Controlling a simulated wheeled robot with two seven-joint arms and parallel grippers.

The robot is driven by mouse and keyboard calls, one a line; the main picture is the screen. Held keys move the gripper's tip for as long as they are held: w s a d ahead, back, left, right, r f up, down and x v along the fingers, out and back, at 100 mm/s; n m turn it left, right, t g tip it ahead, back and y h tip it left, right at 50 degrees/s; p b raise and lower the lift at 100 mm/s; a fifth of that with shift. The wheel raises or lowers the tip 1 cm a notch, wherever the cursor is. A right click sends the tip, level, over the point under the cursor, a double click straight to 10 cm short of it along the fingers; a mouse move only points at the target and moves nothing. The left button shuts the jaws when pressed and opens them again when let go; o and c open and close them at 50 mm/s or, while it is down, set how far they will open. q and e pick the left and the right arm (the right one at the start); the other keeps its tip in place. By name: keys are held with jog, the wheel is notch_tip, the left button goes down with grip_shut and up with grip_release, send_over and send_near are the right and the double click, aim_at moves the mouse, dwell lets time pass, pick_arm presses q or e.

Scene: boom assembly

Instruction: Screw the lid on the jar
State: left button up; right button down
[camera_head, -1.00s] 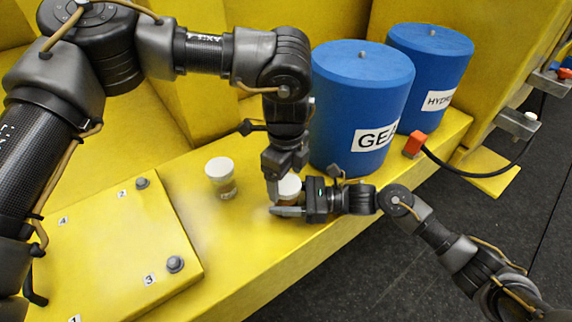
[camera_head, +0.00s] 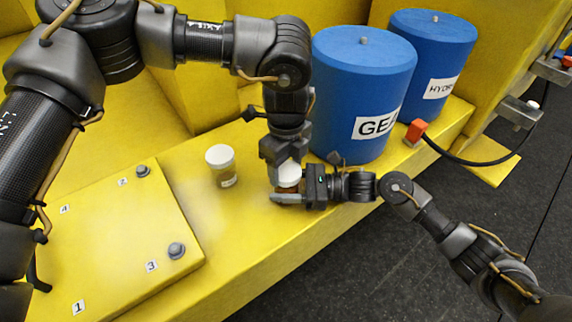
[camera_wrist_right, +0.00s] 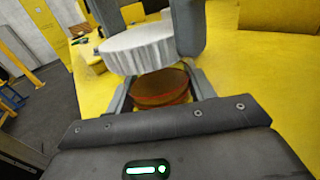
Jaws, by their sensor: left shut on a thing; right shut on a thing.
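A white, ridged lid (camera_head: 289,174) is between the fingers of my left gripper (camera_head: 286,163), which is shut on it from above. The lid also shows in the right wrist view (camera_wrist_right: 138,48). A brown-red jar (camera_wrist_right: 160,87) is between the fingers of my right gripper (camera_wrist_right: 158,90), which is shut on it from the side. In the head view the jar (camera_head: 287,187) is mostly hidden by the right gripper. The lid is over the jar; the right wrist view shows the brown, round top below it. I cannot tell whether they touch.
A second jar with a white lid (camera_head: 222,166) stands to the left on the yellow ledge (camera_head: 240,235). Blue drums (camera_head: 360,90) stand behind to the right. A bolted yellow plate (camera_head: 115,240) lies at the left. An orange-ended black cable (camera_head: 416,131) is at the right.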

pick_arm(q)
jog(key=m, duration=0.4)
jog(key=shift+m, duration=0.3)
jog(key=m, duration=0.9)
jog(key=shift+m, duration=0.4)
jog(key=m, duration=0.5)
jog(key=shift+d, duration=0.1)
jog(key=o, duration=1.2)
notch_tip(320, 180, up, 12)
